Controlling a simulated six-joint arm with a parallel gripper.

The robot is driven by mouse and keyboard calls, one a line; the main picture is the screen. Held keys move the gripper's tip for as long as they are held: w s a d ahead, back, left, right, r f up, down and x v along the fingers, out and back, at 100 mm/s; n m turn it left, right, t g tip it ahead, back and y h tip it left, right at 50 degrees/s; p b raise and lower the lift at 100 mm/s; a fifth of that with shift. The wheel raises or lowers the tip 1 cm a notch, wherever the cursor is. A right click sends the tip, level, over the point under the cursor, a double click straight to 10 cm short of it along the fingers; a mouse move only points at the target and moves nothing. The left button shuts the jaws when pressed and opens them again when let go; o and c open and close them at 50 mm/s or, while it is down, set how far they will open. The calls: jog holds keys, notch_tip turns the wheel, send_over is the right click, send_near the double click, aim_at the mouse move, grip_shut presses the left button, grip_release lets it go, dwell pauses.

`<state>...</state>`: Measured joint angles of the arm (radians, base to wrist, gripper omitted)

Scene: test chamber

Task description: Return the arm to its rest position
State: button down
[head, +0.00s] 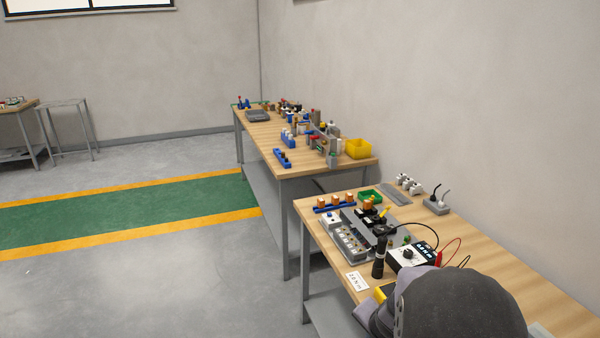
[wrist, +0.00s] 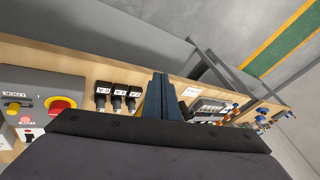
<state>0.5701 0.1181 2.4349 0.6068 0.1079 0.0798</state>
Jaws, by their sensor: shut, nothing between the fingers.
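My gripper (wrist: 160,80) shows in the wrist view, with its two dark blue fingers together and nothing visible between them. The fingers point over the wooden bench (wrist: 85,62), near its edge, with the grey floor beyond. I cannot tell the exact height of the fingertips above the bench. In the head view, rounded dark and grey links of my arm (head: 460,305) fill the lower right, over the near bench (head: 495,255). The gripper itself cannot be made out in that view.
In the wrist view, a grey box with a red button (wrist: 60,105) and black labelled blocks (wrist: 118,92) lie left of the fingers. In the head view, a meter (head: 408,256), a dark upright tool (head: 379,258) and a yellow bin (head: 358,149) stand on benches along the wall.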

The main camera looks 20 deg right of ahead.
jog(key=s+a+n+g+y, duration=0.1)
jog(key=s+a+n+y, duration=0.15)
jog(key=a+n, duration=0.65)
jog(key=s+a+n+g+b, duration=0.1)
jog(key=s+a+n+g, duration=0.3)
jog(key=s+a, duration=0.5)
jog(key=shift+a+f+n, duration=0.4)
jog(key=shift+a+n, duration=0.3)
jog(key=shift+a, duration=0.1)
